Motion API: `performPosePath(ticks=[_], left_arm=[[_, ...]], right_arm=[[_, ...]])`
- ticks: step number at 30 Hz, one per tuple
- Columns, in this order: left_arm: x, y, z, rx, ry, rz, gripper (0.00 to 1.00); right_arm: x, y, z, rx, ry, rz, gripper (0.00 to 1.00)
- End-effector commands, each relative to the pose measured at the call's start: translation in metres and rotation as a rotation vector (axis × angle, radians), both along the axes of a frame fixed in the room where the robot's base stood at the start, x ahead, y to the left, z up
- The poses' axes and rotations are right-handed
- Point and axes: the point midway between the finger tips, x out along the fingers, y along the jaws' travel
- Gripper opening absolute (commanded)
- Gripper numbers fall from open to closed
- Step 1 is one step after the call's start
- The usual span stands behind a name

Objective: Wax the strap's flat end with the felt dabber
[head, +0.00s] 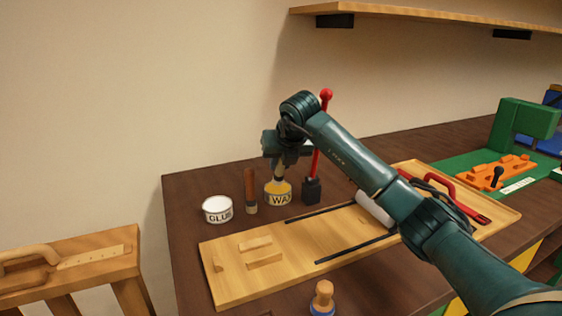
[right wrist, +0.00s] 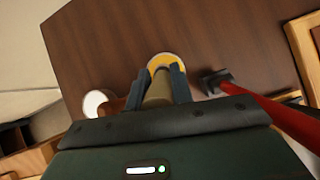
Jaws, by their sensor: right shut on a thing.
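My right gripper (head: 280,158) is above the yellow tin labelled WAX (head: 278,193). It is shut on a tan, round-handled tool, which I take for the felt dabber (right wrist: 158,92). The handle stands between the fingers in the right wrist view, with the wax tin (right wrist: 166,62) just beyond it. The dabber's lower end is at the tin's mouth; I cannot tell how deep it sits. I cannot pick out the strap's flat end for certain; my right arm covers part of the board (head: 222,285). My left gripper is not in view.
A white GLUE tub (head: 217,210) and an upright brown brush (head: 250,190) stand left of the tin. A red-handled tool with a black block (head: 312,192) stands close on the right. The board carries wooden blocks and dark strips. A wooden knob (head: 322,298) stands in front.

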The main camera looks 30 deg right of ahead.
Motion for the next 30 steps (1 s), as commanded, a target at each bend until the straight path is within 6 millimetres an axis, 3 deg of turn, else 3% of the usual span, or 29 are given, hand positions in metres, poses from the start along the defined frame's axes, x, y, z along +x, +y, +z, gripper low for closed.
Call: performPosePath(ticks=[30], left_arm=[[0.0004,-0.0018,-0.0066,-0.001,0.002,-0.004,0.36]], right_arm=[[0.0001,0.0,-0.0095,0.0,0.0,0.0,0.0]])
